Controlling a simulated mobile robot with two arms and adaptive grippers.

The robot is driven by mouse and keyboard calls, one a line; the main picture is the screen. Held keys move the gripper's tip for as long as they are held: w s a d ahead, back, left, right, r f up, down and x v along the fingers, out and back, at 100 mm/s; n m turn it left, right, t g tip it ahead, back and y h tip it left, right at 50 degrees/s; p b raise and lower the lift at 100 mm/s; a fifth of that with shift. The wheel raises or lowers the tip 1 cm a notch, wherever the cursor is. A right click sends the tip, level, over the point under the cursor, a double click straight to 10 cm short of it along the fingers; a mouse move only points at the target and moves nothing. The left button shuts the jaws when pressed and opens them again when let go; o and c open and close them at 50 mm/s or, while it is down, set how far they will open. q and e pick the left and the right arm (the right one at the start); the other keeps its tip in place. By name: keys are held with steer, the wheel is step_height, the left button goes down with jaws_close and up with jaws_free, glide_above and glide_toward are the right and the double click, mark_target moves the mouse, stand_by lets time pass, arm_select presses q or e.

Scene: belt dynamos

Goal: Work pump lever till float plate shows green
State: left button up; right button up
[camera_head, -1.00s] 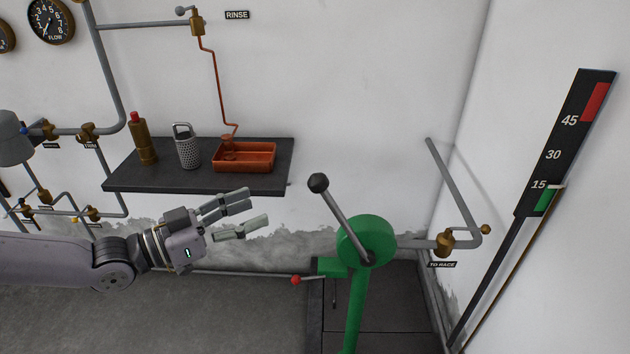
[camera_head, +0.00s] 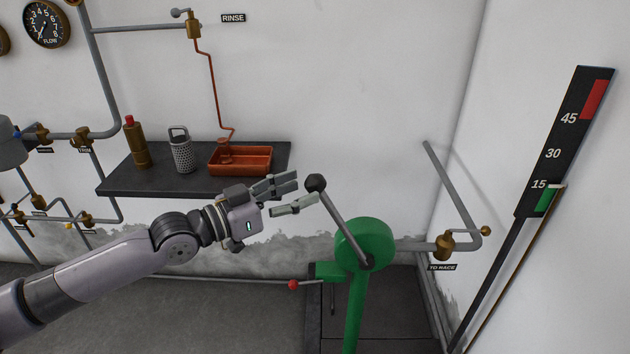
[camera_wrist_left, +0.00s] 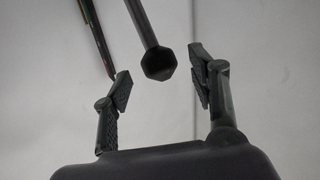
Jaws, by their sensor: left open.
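The green pump (camera_head: 364,244) stands at the lower middle right in the head view. Its grey lever (camera_head: 345,222) tilts up and to the left and ends in a black knob (camera_head: 316,183). My left gripper (camera_head: 306,190) is open at the knob. In the left wrist view the knob (camera_wrist_left: 158,62) appears between the two spread fingers, with no visible contact. The float plate (camera_head: 553,155) on the right wall has a red band on top and a green band (camera_head: 547,199) low down. A pale pointer (camera_head: 556,187) sits near 15, at the green band's upper end. My right gripper is out of view.
A dark shelf (camera_head: 150,182) behind my left arm carries a brown bottle (camera_head: 138,145), a perforated metal canister (camera_head: 181,153) and an orange tray (camera_head: 240,171). A small red-knobbed lever (camera_head: 293,285) is low beside the pump. Pipes run along the walls.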

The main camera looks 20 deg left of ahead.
mark_target(315, 184)
arm_select(q)
steer(key=shift+p+x, duration=0.45)
steer(key=shift+x, duration=1.85)
steer(key=shift+s, duration=0.1)
steer(key=shift+c, duration=0.5)
jaws_close()
